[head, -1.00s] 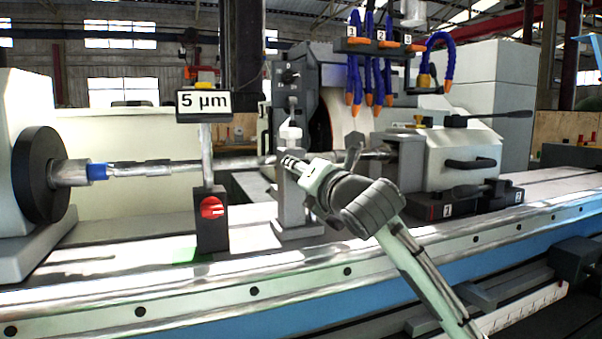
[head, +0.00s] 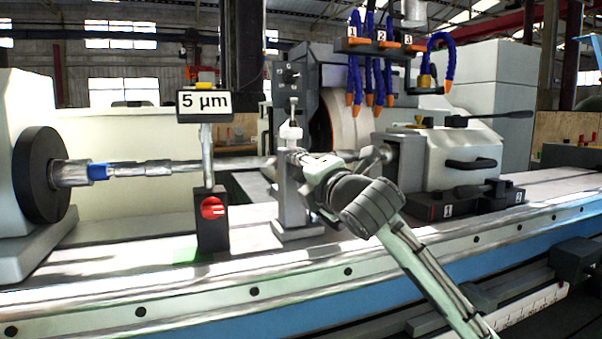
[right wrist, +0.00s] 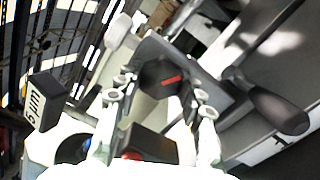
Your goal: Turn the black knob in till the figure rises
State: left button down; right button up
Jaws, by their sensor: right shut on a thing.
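The black knob (right wrist: 158,78) shows in the right wrist view, with a red mark on its face. It lies between the fingertips of my right gripper (right wrist: 160,92), which is shut on it. In the head view my right gripper (head: 296,157) is at the grey upright stand (head: 289,205), and the knob is hidden there. The display (head: 204,104) reads "5 µm"; it also shows tilted at the left of the right wrist view (right wrist: 47,102). My left gripper is not in view.
A black post with a red button (head: 212,208) stands left of the stand. The long shaft (head: 145,168) runs behind it. Numbered coolant nozzles (head: 380,95) hang above. In the right wrist view a dark lever handle (right wrist: 275,105) sticks out on the right.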

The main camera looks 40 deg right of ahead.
jog(key=shift+m, duration=0.6)
jog(key=o, duration=1.2)
jog(key=shift+o, duration=1.1)
jog(key=r, duration=0.5)
jog(key=d+r, duration=0.1)
jog(key=r, duration=0.2)
jog(key=shift+w+d+r, duration=0.1)
jog(key=shift+w, duration=0.1)
jog(key=shift+s+a+r, duration=0.25)
jog(key=shift+a+r, duration=0.2)
jog(key=shift+r, duration=0.15)
jog(key=shift+s+a+r, duration=0.25)
jog(key=shift+a+r, duration=0.2)
jog(key=shift+r, duration=0.15)
jog(key=shift+c, duration=1.1)
jog(key=shift+w+d+f, duration=0.2)
jog(key=shift+w+d, duration=0.05)
